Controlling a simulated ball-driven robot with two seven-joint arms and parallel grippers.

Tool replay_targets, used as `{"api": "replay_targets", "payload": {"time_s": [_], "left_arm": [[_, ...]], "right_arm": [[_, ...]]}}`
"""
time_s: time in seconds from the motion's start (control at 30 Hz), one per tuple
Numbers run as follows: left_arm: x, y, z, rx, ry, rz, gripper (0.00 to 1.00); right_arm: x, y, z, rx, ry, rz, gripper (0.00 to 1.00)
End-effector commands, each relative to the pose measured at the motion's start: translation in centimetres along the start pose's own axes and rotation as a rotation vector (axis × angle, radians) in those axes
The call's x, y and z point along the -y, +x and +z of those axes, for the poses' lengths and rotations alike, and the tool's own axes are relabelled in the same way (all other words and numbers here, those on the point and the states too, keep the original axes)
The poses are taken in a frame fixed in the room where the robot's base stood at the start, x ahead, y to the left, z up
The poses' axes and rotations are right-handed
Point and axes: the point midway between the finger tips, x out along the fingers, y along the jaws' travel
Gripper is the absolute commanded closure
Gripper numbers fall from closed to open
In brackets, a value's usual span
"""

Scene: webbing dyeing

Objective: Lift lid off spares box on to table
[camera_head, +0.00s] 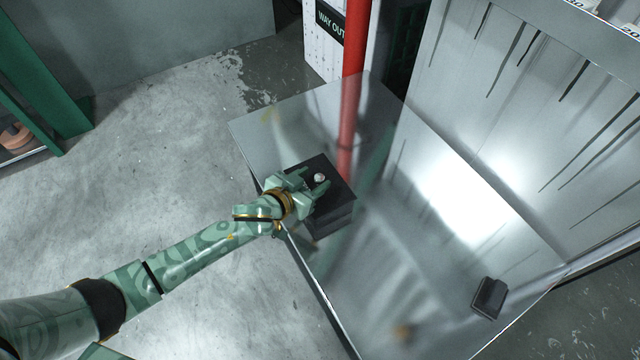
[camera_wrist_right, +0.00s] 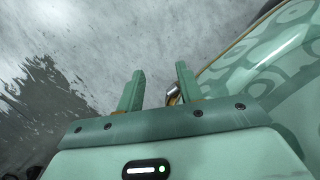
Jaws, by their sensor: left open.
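The spares box (camera_head: 331,218) is a dark box on the shiny metal table (camera_head: 400,270), near its left edge. Its black lid (camera_head: 340,187) sits on top and has a small pale round knob (camera_head: 319,177). My left gripper (camera_head: 315,181) is over the lid with its fingers apart on either side of the knob. I cannot tell whether the fingers touch it. My right gripper (camera_wrist_right: 158,88) shows only in the right wrist view. Its two fingers are apart with nothing between them, and wet-looking floor lies beyond.
A small black block (camera_head: 489,297) lies near the table's right front edge. A red post (camera_head: 354,60) stands behind the table beside a white panel with a WAY OUT sign (camera_head: 330,22). A streaked metal wall rises at the right. The table's middle is clear.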

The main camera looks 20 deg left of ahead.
Motion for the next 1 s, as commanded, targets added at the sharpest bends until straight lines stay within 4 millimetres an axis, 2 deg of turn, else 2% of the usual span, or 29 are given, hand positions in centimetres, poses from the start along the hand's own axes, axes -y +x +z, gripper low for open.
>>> {"api": "replay_targets", "payload": {"time_s": [0.17, 0.4, 0.6, 0.83, 1.0], "left_arm": [[-0.2, 1.9, 0.5, 0.003, 0.000, 0.001, 0.50], [-0.3, 4.0, 0.4, 0.004, 0.001, 0.000, 0.50], [-0.4, 4.7, 0.2, 0.002, 0.000, 0.000, 0.50], [-0.3, 4.7, 0.0, 0.001, 0.000, 0.000, 0.50], [-0.3, 4.7, 0.1, 0.001, 0.000, 0.000, 0.97]], "right_arm": [[-1.5, -0.8, -3.8, -0.021, -0.048, 0.032, 0.64], [-3.6, -3.3, -8.4, -0.046, -0.106, 0.088, 0.64], [-4.5, -4.6, -9.9, -0.054, -0.124, 0.111, 0.64], [-4.5, -4.7, -9.9, -0.055, -0.125, 0.113, 0.64], [-4.5, -4.7, -9.9, -0.055, -0.125, 0.113, 0.64]]}}
